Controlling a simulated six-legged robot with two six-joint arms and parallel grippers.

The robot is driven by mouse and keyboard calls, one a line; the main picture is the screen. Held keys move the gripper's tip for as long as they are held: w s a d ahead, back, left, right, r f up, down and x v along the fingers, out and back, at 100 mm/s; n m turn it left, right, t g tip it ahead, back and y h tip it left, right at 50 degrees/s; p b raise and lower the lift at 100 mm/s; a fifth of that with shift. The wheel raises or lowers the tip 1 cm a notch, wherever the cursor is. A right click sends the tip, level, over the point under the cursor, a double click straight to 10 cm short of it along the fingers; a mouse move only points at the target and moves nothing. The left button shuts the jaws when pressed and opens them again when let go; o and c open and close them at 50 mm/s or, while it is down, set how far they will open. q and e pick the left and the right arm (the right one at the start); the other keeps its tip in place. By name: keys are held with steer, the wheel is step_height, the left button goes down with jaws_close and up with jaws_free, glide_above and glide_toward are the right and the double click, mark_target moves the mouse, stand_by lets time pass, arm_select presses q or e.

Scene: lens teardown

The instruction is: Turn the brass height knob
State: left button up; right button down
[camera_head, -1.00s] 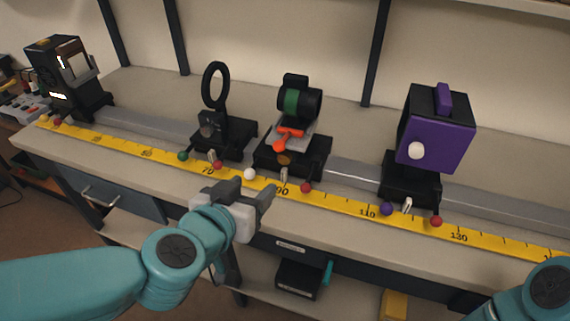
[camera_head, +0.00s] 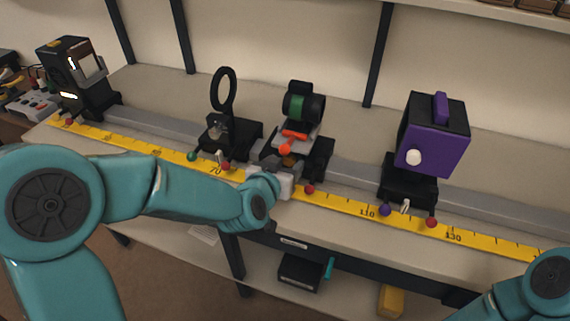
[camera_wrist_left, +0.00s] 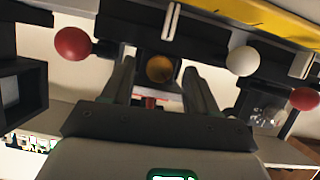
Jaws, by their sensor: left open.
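The brass height knob (camera_wrist_left: 159,69) is a round, dull gold disc on the front of the middle carriage, seen in the left wrist view. My left gripper (camera_wrist_left: 157,85) is open, with one finger on either side of the knob in that picture. I cannot tell whether the fingers touch it. That carriage bears a black and green lens (camera_head: 303,104) and an orange part (camera_head: 294,135). My right gripper is out of view.
A ring holder (camera_head: 224,90) stands left of the middle carriage and a purple box (camera_head: 435,135) right of it. A yellow ruler (camera_head: 340,204) runs along the front. In the wrist view, a red ball (camera_wrist_left: 73,44) and a white ball (camera_wrist_left: 242,61) flank the knob.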

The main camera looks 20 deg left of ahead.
arm_select(q)
steer(key=shift+w+f, duration=0.2)
steer(key=shift+w, duration=0.2)
steer(key=c, duration=1)
steer(key=shift+c, duration=0.2)
steer(key=shift+r, duration=0.1)
